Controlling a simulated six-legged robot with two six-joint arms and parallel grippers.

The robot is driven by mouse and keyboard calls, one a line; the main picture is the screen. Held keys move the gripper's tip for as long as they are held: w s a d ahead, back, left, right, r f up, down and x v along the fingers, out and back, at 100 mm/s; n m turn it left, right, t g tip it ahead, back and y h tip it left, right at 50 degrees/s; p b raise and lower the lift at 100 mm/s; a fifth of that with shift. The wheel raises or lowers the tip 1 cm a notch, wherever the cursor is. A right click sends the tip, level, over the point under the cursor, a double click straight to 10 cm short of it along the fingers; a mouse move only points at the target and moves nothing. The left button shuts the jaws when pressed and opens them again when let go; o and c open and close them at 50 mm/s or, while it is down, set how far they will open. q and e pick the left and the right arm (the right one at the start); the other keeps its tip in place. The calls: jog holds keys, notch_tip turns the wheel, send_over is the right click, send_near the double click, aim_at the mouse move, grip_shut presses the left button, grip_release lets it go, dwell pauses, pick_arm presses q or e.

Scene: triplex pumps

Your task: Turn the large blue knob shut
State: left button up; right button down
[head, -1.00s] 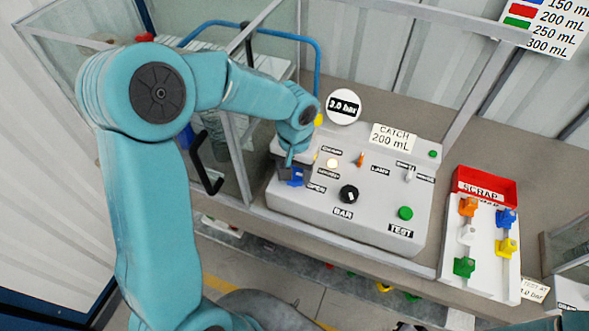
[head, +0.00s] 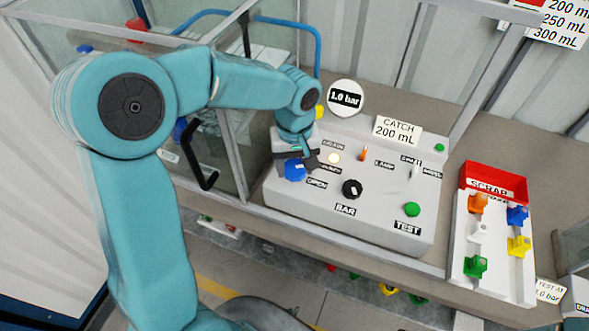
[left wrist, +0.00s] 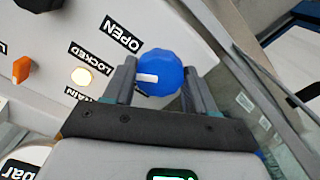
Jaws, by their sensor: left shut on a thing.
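The large blue knob (head: 293,172) is on the left end of the grey panel (head: 330,215), beside labels including OPEN (head: 317,183). My left gripper (head: 298,160) comes down over it from above. In the left wrist view the knob (left wrist: 156,72) sits between the two fingers, and the gripper (left wrist: 157,80) is shut on it. The white mark on the knob points left in that view, towards the LOCKED label (left wrist: 91,70) and a lit lamp (left wrist: 82,77). My right gripper is not in view.
The round gauge (head: 345,98) reads 1.0 bar. A black BAR knob (head: 352,189), a green TEST button (head: 412,209) and an orange lever (head: 364,153) are on the panel. A glass-walled frame (head: 245,130) stands close on the left. A white valve tray (head: 490,275) is at right.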

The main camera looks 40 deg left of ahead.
aim_at(295, 168)
pick_arm(q)
jog(key=n+b, duration=0.2)
jog(key=n, duration=0.1)
jog(key=shift+w+n, duration=0.1)
jog(key=shift+n, duration=0.2)
jog(key=n+b, duration=0.1)
jog(key=n, duration=0.1)
jog(key=shift+n, duration=0.4)
jog(key=n+b, duration=0.1)
jog(key=n, duration=0.4)
jog(key=shift+w+r+b, duration=0.1)
jog(key=shift+b, duration=0.25)
jog(key=shift+n, duration=0.4)
jog(key=o, duration=1)
jog(key=shift+o, duration=0.2)
notch_tip(295, 168, up, 16)
jog(key=p, duration=0.2)
jog(key=shift+r, duration=0.2)
